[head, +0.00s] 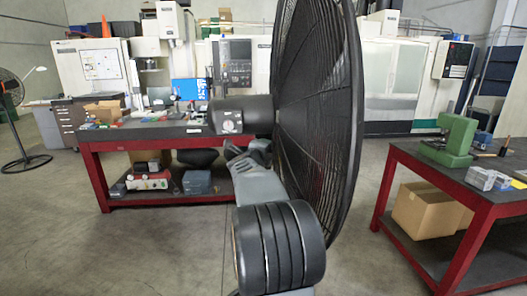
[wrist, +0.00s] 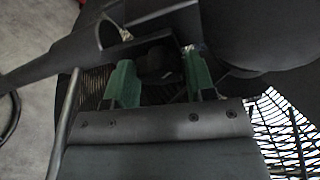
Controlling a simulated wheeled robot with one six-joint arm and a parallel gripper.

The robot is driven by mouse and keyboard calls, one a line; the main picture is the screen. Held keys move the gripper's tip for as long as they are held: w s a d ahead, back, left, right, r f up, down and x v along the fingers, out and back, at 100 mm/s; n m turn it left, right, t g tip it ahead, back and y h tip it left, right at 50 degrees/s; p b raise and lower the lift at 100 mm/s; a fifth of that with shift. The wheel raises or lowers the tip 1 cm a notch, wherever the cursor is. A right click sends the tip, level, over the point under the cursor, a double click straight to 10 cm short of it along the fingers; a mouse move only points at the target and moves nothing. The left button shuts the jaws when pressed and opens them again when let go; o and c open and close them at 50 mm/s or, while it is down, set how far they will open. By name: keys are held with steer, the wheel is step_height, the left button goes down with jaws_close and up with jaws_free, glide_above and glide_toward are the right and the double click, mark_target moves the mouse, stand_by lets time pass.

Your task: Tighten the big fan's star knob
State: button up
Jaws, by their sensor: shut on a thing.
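The big fan (head: 318,110) stands close in front of me, its black round cage seen nearly edge-on and its dark motor housing (head: 228,115) on the left side. My gripper (head: 248,152) is just under the motor housing, beside the cage. In the wrist view, my gripper (wrist: 160,72) has its two green fingers either side of a dark star knob (wrist: 159,62) and is shut on it. The knob's outline is dim there, and my gripper and the fan hide it in the head view.
A red-framed bench (head: 95,150) with tools stands behind the fan. Another red-framed table (head: 475,215) is at right, bearing a green press (head: 455,140), with a cardboard box (head: 425,210) on its lower shelf. Grey floor is clear at front left.

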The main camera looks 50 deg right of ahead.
steer(key=o, duration=0.7)
steer(key=shift+c, duration=0.2)
steer(key=shift+a, duration=0.1)
steer(key=b+v, duration=0.1)
steer(key=v, duration=1.2)
steer(key=shift+a, duration=0.35)
steer(key=shift+s+r, duration=0.1)
steer(key=shift+s, duration=0.1)
